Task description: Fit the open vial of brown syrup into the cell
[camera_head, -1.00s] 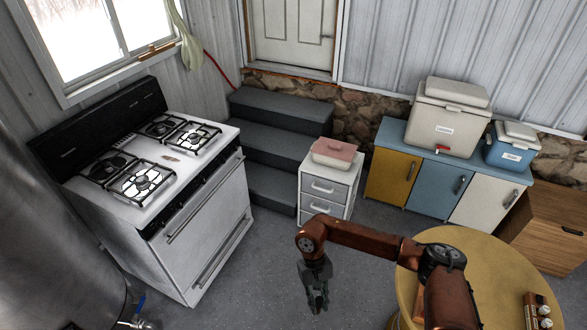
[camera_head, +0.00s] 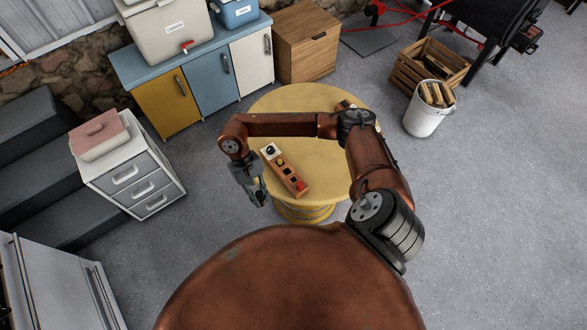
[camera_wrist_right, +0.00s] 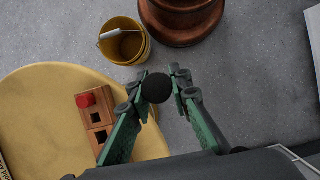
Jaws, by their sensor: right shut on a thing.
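My right gripper (camera_head: 259,194) hangs just left of the round yellow table, beyond its edge. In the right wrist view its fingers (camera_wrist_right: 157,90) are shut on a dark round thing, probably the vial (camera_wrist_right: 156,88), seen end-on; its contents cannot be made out. A wooden block (camera_head: 287,171) lies near the table's left front edge, to the right of the gripper. It carries a red piece, a yellow piece and a white piece with a black knob. The wrist view shows two dark square cells (camera_wrist_right: 98,126) beside the red piece (camera_wrist_right: 86,99). My left gripper is out of view.
The yellow table (camera_head: 325,150) is partly covered by my right arm, with a dark item (camera_head: 345,104) at its back. A drawer unit (camera_head: 132,180) stands to the left. A yellow bucket (camera_wrist_right: 125,42) stands on the floor near my base.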

